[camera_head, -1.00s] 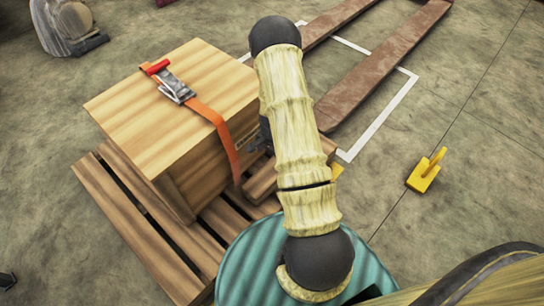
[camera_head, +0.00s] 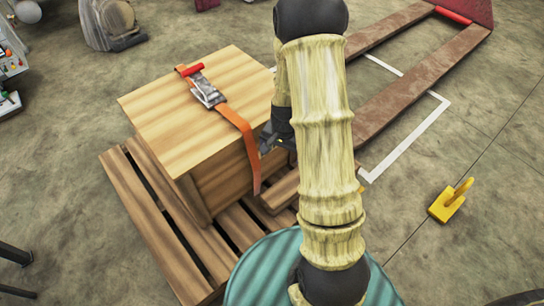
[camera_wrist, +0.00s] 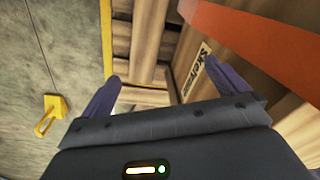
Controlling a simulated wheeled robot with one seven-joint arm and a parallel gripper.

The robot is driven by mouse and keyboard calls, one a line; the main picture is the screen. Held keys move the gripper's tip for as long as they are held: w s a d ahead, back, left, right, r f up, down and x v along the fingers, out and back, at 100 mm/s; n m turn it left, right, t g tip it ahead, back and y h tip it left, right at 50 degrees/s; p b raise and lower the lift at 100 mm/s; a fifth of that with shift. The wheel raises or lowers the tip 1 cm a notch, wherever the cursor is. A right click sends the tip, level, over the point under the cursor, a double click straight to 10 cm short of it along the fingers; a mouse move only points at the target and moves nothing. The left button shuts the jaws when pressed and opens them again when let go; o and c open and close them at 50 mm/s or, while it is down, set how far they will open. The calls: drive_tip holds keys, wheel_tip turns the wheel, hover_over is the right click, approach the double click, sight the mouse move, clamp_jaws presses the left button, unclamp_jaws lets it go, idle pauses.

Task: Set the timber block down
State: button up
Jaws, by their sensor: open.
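My gripper (camera_wrist: 160,72) is open, with its two dark fingers apart in the wrist view. In the head view the dark gripper (camera_head: 277,136) is beside the right face of the wooden crate (camera_head: 190,110), partly behind my arm. A brown timber piece (camera_head: 281,191), likely the timber block, lies on the pallet (camera_head: 150,205) next to the crate, its right end hidden by my arm. In the wrist view, pale wood (camera_wrist: 142,97) shows between and below the fingers. I cannot tell whether either finger touches it.
An orange strap (camera_head: 240,130) with a metal ratchet (camera_head: 207,92) runs over the crate. A teal ribbed drum top (camera_head: 262,272) is close in front. A yellow object (camera_head: 447,203) stands on open floor at right.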

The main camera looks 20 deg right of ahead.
drive_tip(key=s+a+r+n, duration=0.4)
drive_tip(key=s+r, duration=0.2)
drive_tip(key=r, duration=0.2)
drive_tip(key=s+a+r+n+t, duration=0.1)
drive_tip(key=s+a+r+n, duration=0.3)
drive_tip(key=s+r+n, duration=0.1)
wheel_tip(320, 180, up, 3)
drive_tip(key=shift+s+f+t, duration=0.1)
drive_tip(key=shift+s+t, duration=0.2)
drive_tip(key=shift+s, duration=0.2)
